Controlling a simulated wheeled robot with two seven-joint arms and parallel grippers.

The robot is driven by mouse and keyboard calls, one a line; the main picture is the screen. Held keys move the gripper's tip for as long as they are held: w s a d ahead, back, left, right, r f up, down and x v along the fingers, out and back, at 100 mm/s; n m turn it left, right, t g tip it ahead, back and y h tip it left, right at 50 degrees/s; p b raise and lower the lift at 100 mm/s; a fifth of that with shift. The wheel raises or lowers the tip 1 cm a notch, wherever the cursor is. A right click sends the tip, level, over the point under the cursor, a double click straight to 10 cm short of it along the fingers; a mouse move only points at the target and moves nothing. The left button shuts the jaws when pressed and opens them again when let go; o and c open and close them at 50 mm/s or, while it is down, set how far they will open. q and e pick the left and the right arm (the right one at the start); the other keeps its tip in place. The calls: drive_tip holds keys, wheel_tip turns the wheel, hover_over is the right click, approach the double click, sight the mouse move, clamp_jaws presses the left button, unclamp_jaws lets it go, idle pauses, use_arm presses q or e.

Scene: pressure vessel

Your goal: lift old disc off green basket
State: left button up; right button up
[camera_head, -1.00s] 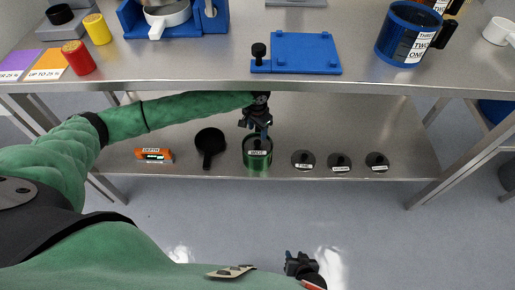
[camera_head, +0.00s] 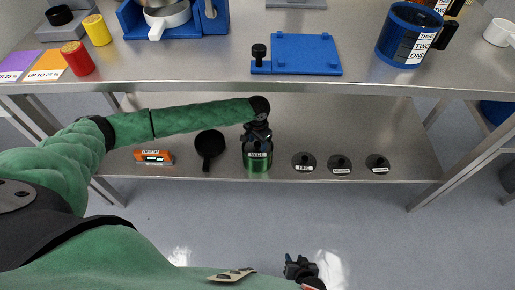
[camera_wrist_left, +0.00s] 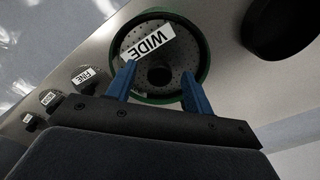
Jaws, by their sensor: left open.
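The green basket (camera_head: 257,167) stands on the lower shelf. A grey perforated disc (camera_wrist_left: 184,51) with a white "WIDE" label and a dark central knob (camera_wrist_left: 160,75) sits within the green rim (camera_wrist_left: 203,38) in the left wrist view. My left gripper (camera_head: 257,143) is over the basket, pointing down. In the wrist view its two blue fingers (camera_wrist_left: 160,82) are open, one on each side of the knob, with visible gaps. Whether the fingertips are level with the knob is hard to tell. My right gripper (camera_head: 300,266) is low in front of the shelf, away from the basket; its jaw state is unclear.
Small labelled discs (camera_head: 304,162) stand in a row right of the basket. A black pan-like item (camera_head: 209,146) and an orange depth gauge (camera_head: 154,157) lie to its left. The upper tabletop (camera_head: 220,78) overhangs the shelf.

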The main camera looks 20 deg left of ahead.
use_arm(q)
drive_tip(key=c, duration=1.1)
drive_tip(key=shift+r, duration=0.15)
